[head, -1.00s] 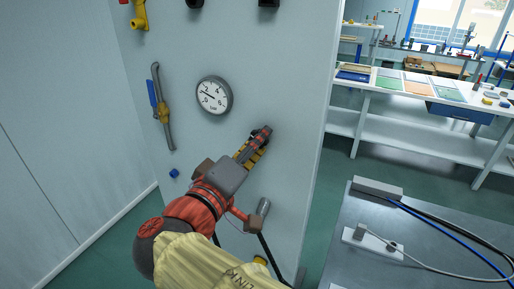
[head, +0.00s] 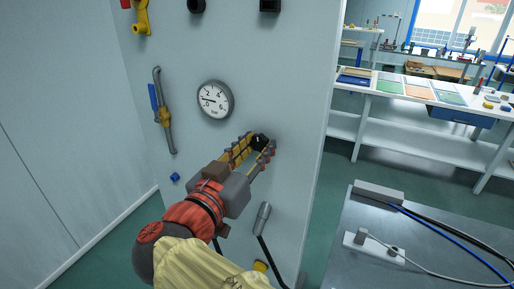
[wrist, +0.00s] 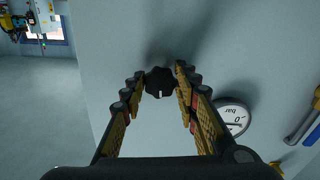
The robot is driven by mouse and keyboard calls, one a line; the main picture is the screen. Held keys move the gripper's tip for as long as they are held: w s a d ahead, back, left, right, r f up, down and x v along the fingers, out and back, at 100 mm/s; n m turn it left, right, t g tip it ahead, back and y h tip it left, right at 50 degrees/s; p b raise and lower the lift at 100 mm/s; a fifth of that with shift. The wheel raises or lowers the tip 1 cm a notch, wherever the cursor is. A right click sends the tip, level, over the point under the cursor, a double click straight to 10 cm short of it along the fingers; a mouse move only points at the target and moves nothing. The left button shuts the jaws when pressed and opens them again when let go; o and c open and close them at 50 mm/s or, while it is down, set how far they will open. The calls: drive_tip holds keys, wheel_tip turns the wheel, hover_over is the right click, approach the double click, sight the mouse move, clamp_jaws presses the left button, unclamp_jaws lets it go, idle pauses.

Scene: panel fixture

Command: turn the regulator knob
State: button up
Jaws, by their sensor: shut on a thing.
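The regulator knob (head: 260,139) is small, black and lobed, on the pale panel right of and below the round gauge. In the wrist view the knob (wrist: 160,83) sits between the fingertips, with a notch or mark at its lower edge. My gripper (head: 259,143) is shut on the knob, one finger on each side; it also shows in the wrist view (wrist: 160,75). The finger pads are yellow and black. The white gauge (head: 215,99), marked in bar, has its needle pointing left. The fingers partly hide the knob in the head view.
A small blue knob (head: 175,177) and a grey handle (head: 263,217) are lower on the panel. A grey bench (head: 345,270) with cables stands at the right.

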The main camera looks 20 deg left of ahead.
drive_tip(key=shift+a+f+m, duration=0.1)
drive_tip(key=shift+f+m, duration=0.05)
drive_tip(key=shift+m, duration=1.75)
drive_tip(key=o, duration=1.2)
drive_tip(key=shift+c, duration=0.2)
drive_tip(key=shift+s, duration=0.1)
drive_tip(key=s+a, duration=0.1)
drive_tip(key=s, duration=1)
drive_tip(key=shift+s, duration=0.4)
